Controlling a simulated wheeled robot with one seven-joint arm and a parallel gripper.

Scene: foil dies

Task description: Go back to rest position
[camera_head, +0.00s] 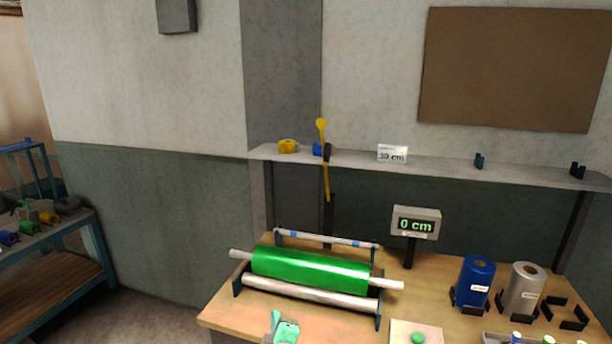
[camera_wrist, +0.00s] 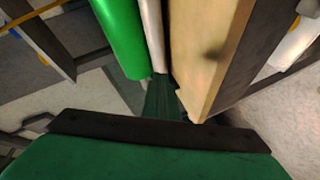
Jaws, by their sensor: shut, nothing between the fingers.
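My gripper (camera_wrist: 162,88) shows in the wrist view as dark green fingers, shut and empty, beyond a wide dark band and a green body. The fingers point towards the wooden table's edge (camera_wrist: 212,65) and the green foil roll.
A pale roller (camera_head: 310,292) lies in front of the green roll. The "0 cm" display (camera_head: 415,224), a blue roll (camera_head: 475,282) and a silver roll (camera_head: 523,289) stand to its right. A wall shelf (camera_head: 440,166) runs above the table. A side rack (camera_head: 60,257) stands far left.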

